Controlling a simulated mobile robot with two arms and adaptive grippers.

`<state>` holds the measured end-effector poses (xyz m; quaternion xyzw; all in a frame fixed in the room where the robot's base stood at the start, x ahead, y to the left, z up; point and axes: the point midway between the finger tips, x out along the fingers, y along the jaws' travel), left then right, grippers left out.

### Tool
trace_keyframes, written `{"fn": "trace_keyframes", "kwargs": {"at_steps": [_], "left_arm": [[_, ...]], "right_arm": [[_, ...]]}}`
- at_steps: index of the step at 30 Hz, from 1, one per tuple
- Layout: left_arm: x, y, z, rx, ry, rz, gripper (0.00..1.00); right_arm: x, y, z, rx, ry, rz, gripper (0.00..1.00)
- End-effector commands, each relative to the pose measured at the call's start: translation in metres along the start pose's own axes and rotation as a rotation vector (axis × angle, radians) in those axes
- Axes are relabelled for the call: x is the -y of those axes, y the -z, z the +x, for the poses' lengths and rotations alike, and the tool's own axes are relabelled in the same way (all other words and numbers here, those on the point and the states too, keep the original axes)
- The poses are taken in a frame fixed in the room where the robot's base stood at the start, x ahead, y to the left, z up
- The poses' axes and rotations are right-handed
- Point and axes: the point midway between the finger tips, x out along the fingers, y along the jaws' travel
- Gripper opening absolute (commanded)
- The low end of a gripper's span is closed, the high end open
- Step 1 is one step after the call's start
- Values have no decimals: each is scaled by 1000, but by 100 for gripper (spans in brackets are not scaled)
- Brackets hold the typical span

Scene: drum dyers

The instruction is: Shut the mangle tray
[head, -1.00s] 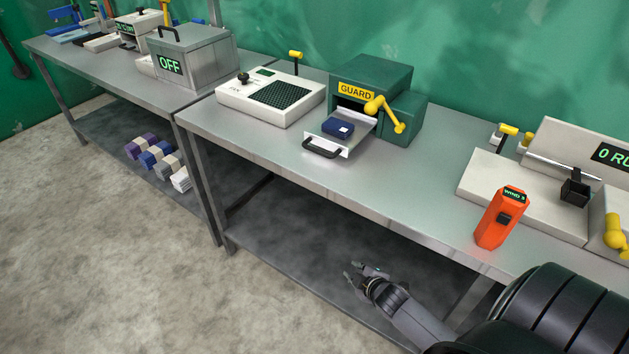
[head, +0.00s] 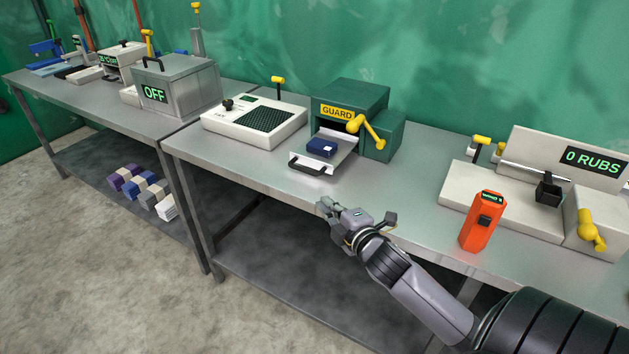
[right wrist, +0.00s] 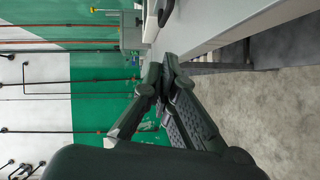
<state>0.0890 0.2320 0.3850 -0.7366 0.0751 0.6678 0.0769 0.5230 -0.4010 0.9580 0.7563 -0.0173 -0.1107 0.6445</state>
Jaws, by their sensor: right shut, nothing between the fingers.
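The mangle is a green box (head: 361,98) labelled GUARD, with a yellow crank (head: 370,131) on its front. Its metal tray (head: 341,156) sticks out toward the front of the table, pulled out, with a dark handle (head: 307,167) at its front edge. A blue block (head: 321,148) lies on the tray. My right gripper (head: 325,207) is in front of the table edge, below and in front of the tray handle, apart from it. In the right wrist view its fingers (right wrist: 160,75) meet at the tips with nothing between them. My left gripper is not in view.
The grey table (head: 250,165) carries a white panel device (head: 255,121) left of the mangle. An orange handheld unit (head: 481,220) and a white rub tester (head: 500,200) stand to the right. The tabletop before the tray is clear. A lower shelf (head: 290,260) lies beneath.

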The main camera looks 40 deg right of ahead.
Motion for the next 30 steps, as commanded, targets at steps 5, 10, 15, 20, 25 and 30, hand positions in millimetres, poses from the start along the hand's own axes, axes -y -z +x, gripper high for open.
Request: {"fn": "trace_keyframes", "kwargs": {"at_steps": [5,10,15,20,25,30], "left_arm": [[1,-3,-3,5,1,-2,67],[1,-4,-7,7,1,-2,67],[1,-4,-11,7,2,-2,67],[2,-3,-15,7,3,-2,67],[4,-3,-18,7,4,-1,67],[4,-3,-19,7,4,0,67]], "right_arm": [[-3,0,16,0,-4,-1,0],[-3,0,46,1,-3,0,0],[-4,0,80,1,-3,0,0],[-3,-5,106,2,-1,-1,0],[-2,-20,120,1,-1,-2,0],[-1,-27,126,0,0,-1,0]]}}
